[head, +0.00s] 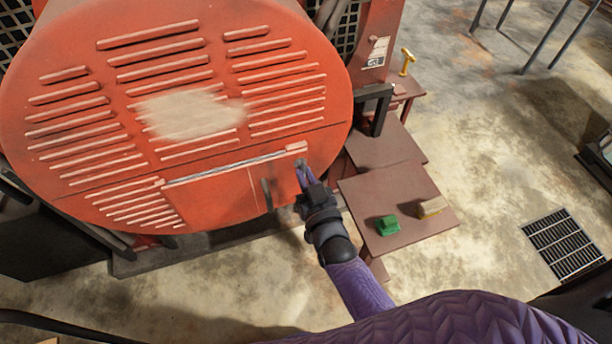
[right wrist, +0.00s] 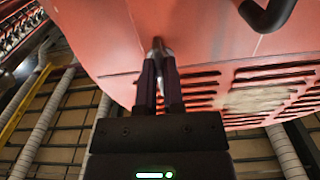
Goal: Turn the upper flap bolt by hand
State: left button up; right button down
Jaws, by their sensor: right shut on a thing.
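The large red engine cover (head: 225,165) fills the left of the head view, with rows of louvre slots and a flap (head: 220,195) low on its face. My right gripper (head: 301,166) is at the flap's right end, near the cover's rim. In the right wrist view the gripper (right wrist: 160,55) has its fingers nearly together around a small dark bolt (right wrist: 158,44) at the red surface. The gripper is shut on this bolt, most of which the fingers hide. My left gripper is not in view.
A dark handle (head: 267,195) sticks out of the flap left of my right gripper; it also shows in the wrist view (right wrist: 268,14). A brown table (head: 385,195) at the right bears a green block (head: 387,224) and a tan block (head: 432,207). Open floor lies beyond.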

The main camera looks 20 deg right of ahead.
jog(key=shift+w+r+n, duration=0.1)
jog(key=shift+n, duration=0.3)
jog(key=c, duration=0.8)
grip_release()
jog(key=shift+o, duration=0.3)
jog(key=s, duration=0.9)
jog(key=shift+s+d, duration=0.15)
jog(key=shift+s, duration=0.1)
jog(key=shift+f, duration=0.2)
